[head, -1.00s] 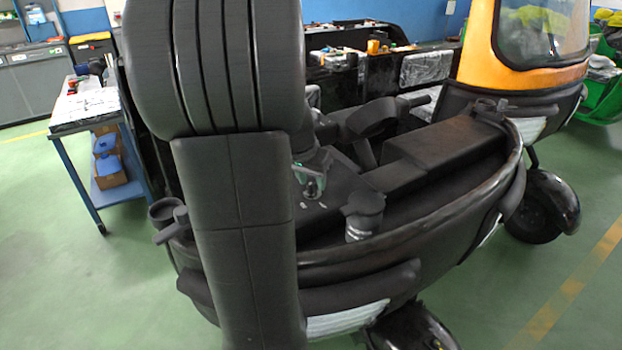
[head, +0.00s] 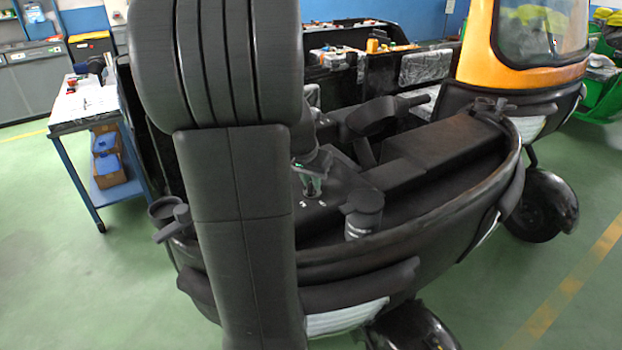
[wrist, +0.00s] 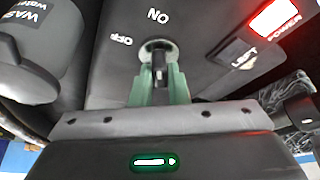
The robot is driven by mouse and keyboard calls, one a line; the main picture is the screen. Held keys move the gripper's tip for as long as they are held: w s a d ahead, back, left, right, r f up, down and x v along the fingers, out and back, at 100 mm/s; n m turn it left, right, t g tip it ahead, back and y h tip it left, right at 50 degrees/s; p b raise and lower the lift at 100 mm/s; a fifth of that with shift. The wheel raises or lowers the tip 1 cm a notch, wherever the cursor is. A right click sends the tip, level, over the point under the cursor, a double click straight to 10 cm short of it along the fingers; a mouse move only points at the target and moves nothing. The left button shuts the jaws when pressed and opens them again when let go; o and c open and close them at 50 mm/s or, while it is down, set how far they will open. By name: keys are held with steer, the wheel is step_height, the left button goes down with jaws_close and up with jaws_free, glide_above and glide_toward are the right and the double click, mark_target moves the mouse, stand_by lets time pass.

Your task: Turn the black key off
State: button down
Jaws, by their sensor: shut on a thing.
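The black key (wrist: 159,66) stands in a round silver lock on a dark panel, seen in the wrist view. Its narrow grip lies upright in the picture, in line with the ON label (wrist: 158,16). The OFF label (wrist: 121,40) is to the upper left of the lock. My gripper (wrist: 158,82) has its green fingers shut on the key, one on each side. In the head view my gripper (head: 313,184) is down at the panel, and the key is mostly hidden between the fingers.
A red POWER light (wrist: 276,19) is lit on the panel, and a LEFT switch (wrist: 238,54) is close to the lock. A dark cap marked WASH water (wrist: 25,70) is at the left. The rickshaw's dark rim (head: 400,245) curves in front of the panel.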

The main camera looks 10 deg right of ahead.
steer(key=n+y+p, duration=0.1)
steer(key=n, duration=0.2)
steer(key=shift+d+r+t, duration=0.15)
steer(key=shift+t, duration=0.25)
steer(key=n+y, duration=0.1)
steer(key=n, duration=0.2)
steer(key=shift+d+p, duration=0.1)
steer(key=shift+p, duration=0.25)
steer(key=n+y, duration=0.1)
steer(key=n, duration=0.2)
steer(key=shift+b, duration=0.4)
steer(key=shift+d+n+y+b, duration=0.1)
steer(key=shift+n+y+b, duration=0.35)
steer(key=shift+n, duration=0.65)
steer(key=c, duration=1.4)
jaws_free()
steer(key=v, duration=1.3)
steer(key=shift+d+r, duration=0.2)
steer(key=shift+r, duration=0.1)
